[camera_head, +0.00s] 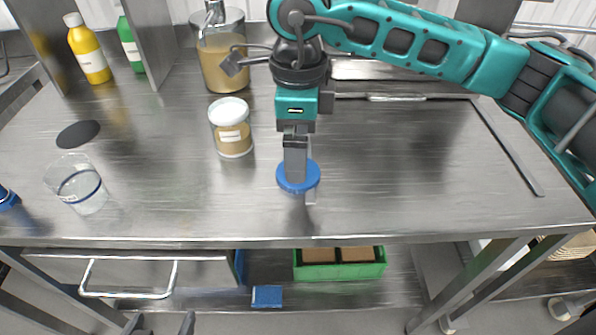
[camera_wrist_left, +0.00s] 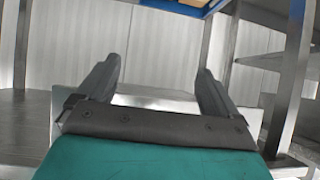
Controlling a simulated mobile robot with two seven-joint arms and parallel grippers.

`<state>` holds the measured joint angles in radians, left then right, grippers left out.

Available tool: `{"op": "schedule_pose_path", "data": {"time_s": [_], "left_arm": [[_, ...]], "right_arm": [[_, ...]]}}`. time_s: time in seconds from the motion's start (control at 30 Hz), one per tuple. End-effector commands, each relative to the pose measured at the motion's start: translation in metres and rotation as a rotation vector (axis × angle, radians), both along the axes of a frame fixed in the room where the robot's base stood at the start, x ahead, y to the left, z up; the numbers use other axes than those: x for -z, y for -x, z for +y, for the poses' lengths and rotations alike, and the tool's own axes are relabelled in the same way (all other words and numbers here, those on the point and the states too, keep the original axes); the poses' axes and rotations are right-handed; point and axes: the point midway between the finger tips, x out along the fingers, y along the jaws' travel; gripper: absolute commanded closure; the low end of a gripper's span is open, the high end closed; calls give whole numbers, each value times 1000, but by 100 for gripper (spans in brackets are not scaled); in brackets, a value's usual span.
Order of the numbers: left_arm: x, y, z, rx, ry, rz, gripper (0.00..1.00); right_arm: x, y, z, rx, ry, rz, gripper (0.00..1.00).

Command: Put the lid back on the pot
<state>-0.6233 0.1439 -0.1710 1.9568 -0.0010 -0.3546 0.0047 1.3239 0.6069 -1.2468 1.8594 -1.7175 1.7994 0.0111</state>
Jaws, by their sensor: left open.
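A blue round lid (camera_head: 312,179) is at the middle of the table, directly at the fingers of my right gripper (camera_head: 298,180). The fingers point down and overlap it; I cannot tell whether they grip it or whether it touches the table. A labelled pot (camera_head: 233,140) with tan contents and a pale, whitish top stands upright to its left, apart from it. Whether that top is open is not clear. My left gripper (camera_head: 160,325) is low at the bottom edge, below the tabletop front. Its fingers are apart and empty in the left wrist view (camera_wrist_left: 155,85).
A large glass jar (camera_head: 222,65) stands behind the pot. A clear beaker (camera_head: 78,188) and a dark disc (camera_head: 78,134) are on the left. Yellow (camera_head: 88,50) and green bottles stand at the back. The tabletop (camera_head: 420,170) right of the lid is mostly clear. A green crate (camera_head: 375,269) is below.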

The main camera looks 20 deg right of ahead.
Motion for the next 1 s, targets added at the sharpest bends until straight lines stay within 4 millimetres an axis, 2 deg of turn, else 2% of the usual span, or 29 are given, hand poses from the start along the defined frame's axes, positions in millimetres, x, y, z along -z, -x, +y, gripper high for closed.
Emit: {"op": "schedule_pose_path", "data": {"time_s": [0.13, 0.3, 0.43, 0.83, 1.0], "left_arm": [[-1, -1, 0, 1, 0, -2, 6], [-3, -2, 0, 0, 0, -5, 6], [-3, -2, 0, 0, -1, -5, 6], [-2, -2, 2, -2, -3, -5, 6], [-2, -2, 2, -2, -3, -4, 6]], "right_arm": [[9, -1, 0, 1, 0, 2, 0], [35, -3, -1, 0, 0, 4, 0], [49, -3, -1, 1, 0, 2, 0], [52, -4, -1, 1, 0, 0, 0], [52, -4, -1, 0, 0, 0, 16]]}}
